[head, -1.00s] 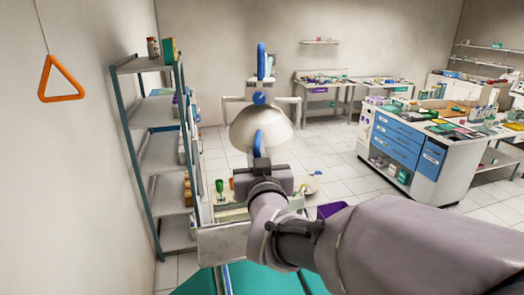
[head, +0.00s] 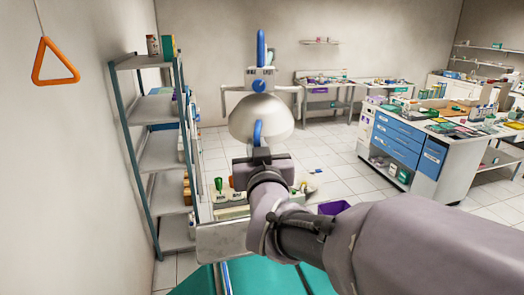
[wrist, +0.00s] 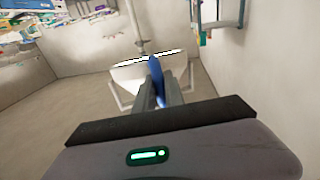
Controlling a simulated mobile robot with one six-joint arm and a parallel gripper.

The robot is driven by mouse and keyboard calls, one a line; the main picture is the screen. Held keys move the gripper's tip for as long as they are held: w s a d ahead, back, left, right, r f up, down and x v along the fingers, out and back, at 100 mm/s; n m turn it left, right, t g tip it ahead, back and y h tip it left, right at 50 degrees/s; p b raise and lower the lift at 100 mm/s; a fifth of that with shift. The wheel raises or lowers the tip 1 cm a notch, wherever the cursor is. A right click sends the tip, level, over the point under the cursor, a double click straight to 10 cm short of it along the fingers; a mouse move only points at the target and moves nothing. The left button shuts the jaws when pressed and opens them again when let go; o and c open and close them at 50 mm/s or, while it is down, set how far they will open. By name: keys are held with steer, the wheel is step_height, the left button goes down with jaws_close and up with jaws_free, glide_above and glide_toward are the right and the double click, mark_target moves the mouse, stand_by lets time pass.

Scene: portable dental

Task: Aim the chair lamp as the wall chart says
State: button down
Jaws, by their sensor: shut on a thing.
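The chair lamp (head: 262,115) is a white dome with a blue knob (head: 257,86), a labelled plate (head: 261,73) and an upright blue piece (head: 261,46) above it. The plate's lettering is too small to read. My gripper (head: 260,150) is shut on the blue lamp handle (head: 258,132) below the dome. In the wrist view the blue handle (wrist: 157,78) stands between my fingers (wrist: 163,97), with the white dome (wrist: 127,76) just beyond. I cannot make out a wall chart.
A tall metal shelf (head: 158,107) stands left of the lamp. An orange triangle (head: 53,65) hangs on a cord nearer by at left. A blue-drawered counter (head: 397,145) is at right. A teal surface (head: 265,280) lies below my arm. Tiled floor is open between lamp and counter.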

steer(key=c, duration=1.4)
jaws_free()
steer(key=shift+c, duration=0.2)
steer(key=s+d+b, duration=0.2)
steer(key=s, duration=1.5)
steer(key=shift+s+d+f+b, duration=0.15)
steer(key=shift+d+f+b, duration=0.1)
steer(key=shift+b, duration=0.15)
